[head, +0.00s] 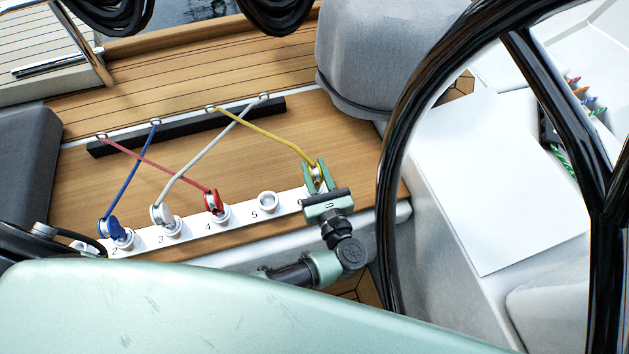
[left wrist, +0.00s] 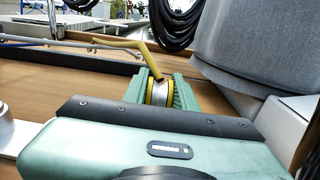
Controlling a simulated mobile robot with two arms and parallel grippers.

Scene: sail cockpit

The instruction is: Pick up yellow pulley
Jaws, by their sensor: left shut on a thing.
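The yellow pulley (head: 318,176) is at the right end of the white numbered strip (head: 191,233), with a yellow rope (head: 262,135) running from it to the black rail. My left gripper (head: 316,171) is shut on the yellow pulley, one green finger on each side. In the left wrist view, the pulley (left wrist: 158,92) shows its yellow rims between the fingers, with the rope rising behind it. The gripper body hides what is under the pulley, so I cannot tell whether it rests on a peg. My right gripper is not in view.
Blue (head: 113,230), white (head: 163,217) and red (head: 214,203) pulleys sit on the strip, their ropes crossing to the black rail (head: 187,127). The white peg (head: 267,201) at number 5 is empty. A black steering wheel (head: 392,170) stands close on the right.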

